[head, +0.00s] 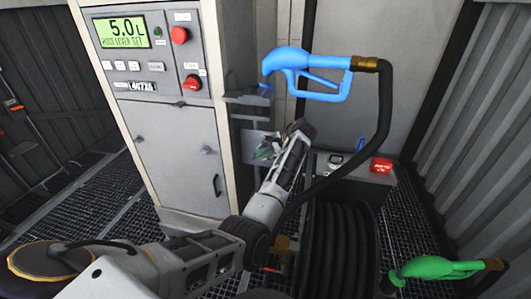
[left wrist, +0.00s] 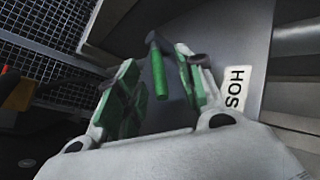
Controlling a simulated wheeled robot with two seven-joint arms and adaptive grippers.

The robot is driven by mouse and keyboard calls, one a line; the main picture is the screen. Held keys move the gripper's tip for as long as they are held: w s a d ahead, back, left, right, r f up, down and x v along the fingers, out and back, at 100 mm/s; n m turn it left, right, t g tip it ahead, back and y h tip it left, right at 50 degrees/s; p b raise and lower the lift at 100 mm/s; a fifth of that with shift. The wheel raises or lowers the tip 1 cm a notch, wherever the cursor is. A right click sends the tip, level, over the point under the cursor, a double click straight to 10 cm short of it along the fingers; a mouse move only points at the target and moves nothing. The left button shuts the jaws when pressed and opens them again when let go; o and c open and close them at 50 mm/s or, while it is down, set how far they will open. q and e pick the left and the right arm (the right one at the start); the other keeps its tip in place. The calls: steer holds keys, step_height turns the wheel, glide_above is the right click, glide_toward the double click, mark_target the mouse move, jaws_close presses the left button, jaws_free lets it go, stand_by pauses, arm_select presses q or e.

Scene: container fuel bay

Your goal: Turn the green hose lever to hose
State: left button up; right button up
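In the left wrist view the green lever (left wrist: 158,70) hangs from a dark pivot in front of a grey plate. A white label (left wrist: 237,92), of which "HOS" is readable, is on the plate to its right. My left gripper (left wrist: 160,88) is open, with one green-padded finger on each side of the lever. A gap shows between the lever and the left finger; the right finger is closer, and I cannot tell whether it touches. In the head view my left gripper (head: 268,150) is at the plate beside the cabinet, where my arm partly hides the lever area. My right gripper is not in view.
The pump cabinet (head: 180,150) shows "5.0 L" and "HOSE LEVER SET" on its display (head: 122,32). A blue nozzle (head: 310,72) hangs above my left arm, its black hose (head: 384,110) looping down to the right. A hose reel (head: 338,250) and a green nozzle (head: 438,268) are at lower right.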

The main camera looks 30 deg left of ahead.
arm_select(q)
steer(key=v, duration=1)
steer(key=shift+r, duration=0.2)
steer(key=shift+s+d, duration=0.1)
steer(key=shift+d, duration=0.05)
